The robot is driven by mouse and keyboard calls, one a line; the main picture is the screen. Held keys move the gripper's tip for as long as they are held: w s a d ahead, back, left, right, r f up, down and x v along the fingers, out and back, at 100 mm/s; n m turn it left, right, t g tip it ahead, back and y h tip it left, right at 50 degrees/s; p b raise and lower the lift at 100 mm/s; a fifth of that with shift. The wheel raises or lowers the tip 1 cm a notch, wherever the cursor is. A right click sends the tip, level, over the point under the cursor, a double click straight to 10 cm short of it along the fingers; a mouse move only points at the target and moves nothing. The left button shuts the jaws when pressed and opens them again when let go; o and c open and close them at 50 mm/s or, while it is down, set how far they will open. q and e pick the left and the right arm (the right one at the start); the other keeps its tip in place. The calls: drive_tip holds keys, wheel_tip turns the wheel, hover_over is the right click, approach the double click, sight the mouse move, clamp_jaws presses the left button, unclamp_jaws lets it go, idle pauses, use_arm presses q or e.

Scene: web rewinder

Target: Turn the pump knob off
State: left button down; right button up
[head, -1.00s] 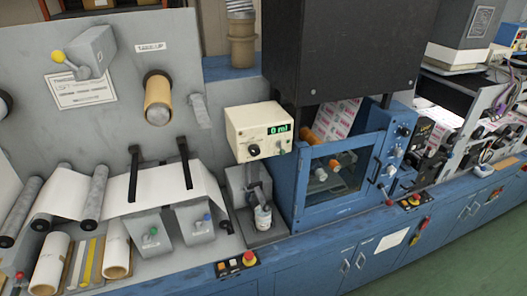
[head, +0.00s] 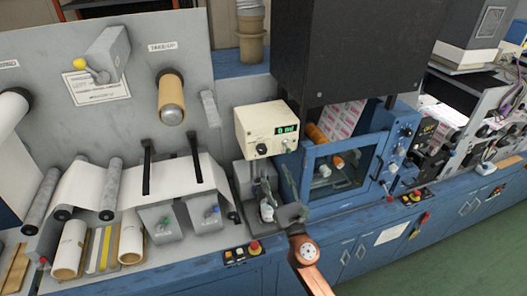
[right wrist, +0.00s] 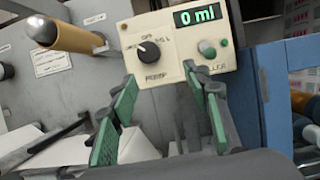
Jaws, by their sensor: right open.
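The pump box (head: 266,129) is a cream unit with a green display reading 0 ml; it also shows in the right wrist view (right wrist: 172,70). The black pump knob (head: 262,149) is on its front, lower left. In the right wrist view the knob (right wrist: 148,51) has a pale mark that seems to point to the upper left, with small labels around it. My right gripper (head: 271,184) is open and empty, below the box. In the right wrist view its green-padded fingers (right wrist: 160,78) are spread below the knob, apart from it. My left gripper is not in view.
A small bottle (head: 267,211) stands under the box, partly behind my right gripper. The blue framed cabinet (head: 337,165) is close on the right. A grey panel with a tan roller (head: 172,92) is on the left. An emergency button (head: 254,247) sits on the front edge.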

sight(263, 152)
drive_tip(key=shift+n+y, duration=0.4)
drive_tip(key=shift+n, duration=0.4)
drive_tip(key=x, duration=0.2)
drive_tip(key=r+x, duration=0.1)
drive_tip(key=x, duration=0.2)
drive_tip(key=s+a+x, duration=0.1)
drive_tip(key=x, duration=0.2)
drive_tip(key=shift+w+a+r, duration=0.1)
drive_tip(key=shift+w+r, duration=0.05)
drive_tip(key=shift+r, duration=0.15)
drive_tip(key=c, duration=1.2)
